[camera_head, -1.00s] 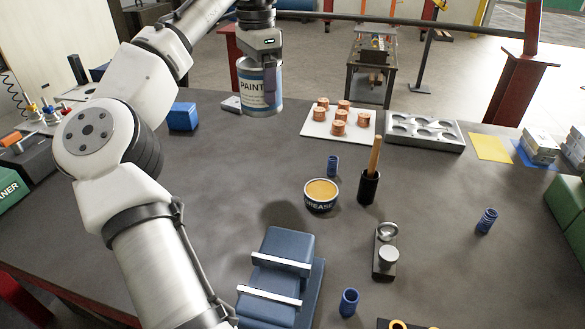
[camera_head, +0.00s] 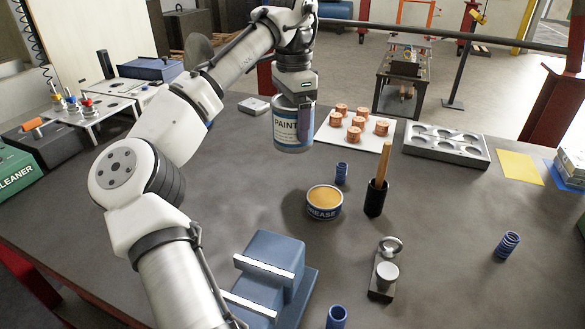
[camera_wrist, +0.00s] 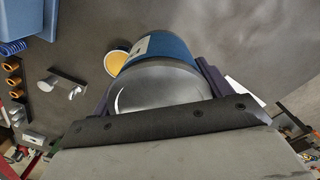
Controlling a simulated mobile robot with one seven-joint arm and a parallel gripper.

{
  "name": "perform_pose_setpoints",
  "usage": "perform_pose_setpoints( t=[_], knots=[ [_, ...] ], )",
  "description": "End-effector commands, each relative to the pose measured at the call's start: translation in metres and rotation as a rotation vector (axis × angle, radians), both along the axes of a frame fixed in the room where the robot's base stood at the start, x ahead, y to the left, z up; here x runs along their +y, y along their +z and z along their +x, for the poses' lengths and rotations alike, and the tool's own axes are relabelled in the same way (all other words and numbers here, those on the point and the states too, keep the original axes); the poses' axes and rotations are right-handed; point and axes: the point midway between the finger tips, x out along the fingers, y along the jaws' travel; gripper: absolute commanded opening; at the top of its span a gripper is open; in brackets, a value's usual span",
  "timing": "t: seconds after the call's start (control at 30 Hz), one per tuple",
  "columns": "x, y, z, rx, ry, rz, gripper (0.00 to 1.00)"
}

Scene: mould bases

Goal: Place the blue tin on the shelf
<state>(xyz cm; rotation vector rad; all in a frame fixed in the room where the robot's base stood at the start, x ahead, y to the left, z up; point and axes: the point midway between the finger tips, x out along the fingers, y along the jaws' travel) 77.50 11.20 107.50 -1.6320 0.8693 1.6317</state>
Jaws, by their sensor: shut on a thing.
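The blue tin (camera_head: 291,132) is a can with a white band reading PAINT. My gripper (camera_head: 294,100) is shut on it from above and holds it upright over the dark table. In the wrist view the tin (camera_wrist: 172,50) sits between the two fingers, its grey metal lid facing the camera. The lower part of the tin is clear in the head view; its top is hidden by the gripper. I cannot make out a shelf for certain in either view.
An open grease tin (camera_head: 324,203), a black holder with a wooden handle (camera_head: 376,197) and a blue vise (camera_head: 268,275) stand on the table. A white board (camera_head: 377,139) with copper pieces and a grey tray (camera_head: 446,147) lie behind.

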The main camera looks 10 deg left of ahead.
Motion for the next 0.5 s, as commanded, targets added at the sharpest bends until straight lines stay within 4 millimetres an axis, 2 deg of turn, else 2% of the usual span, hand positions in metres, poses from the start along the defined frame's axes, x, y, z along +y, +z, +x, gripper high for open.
perform_pose_setpoints(
  t=[0.1,0.2,0.5],
  knots=[
    [0.001,-0.029,-0.001,0.001,0.001,0.002,0.36],
    [0.0,-0.048,-0.001,-0.001,0.0,0.002,0.36],
    [0.0,-0.077,0.0,-0.001,0.0,0.001,0.36]
  ],
)
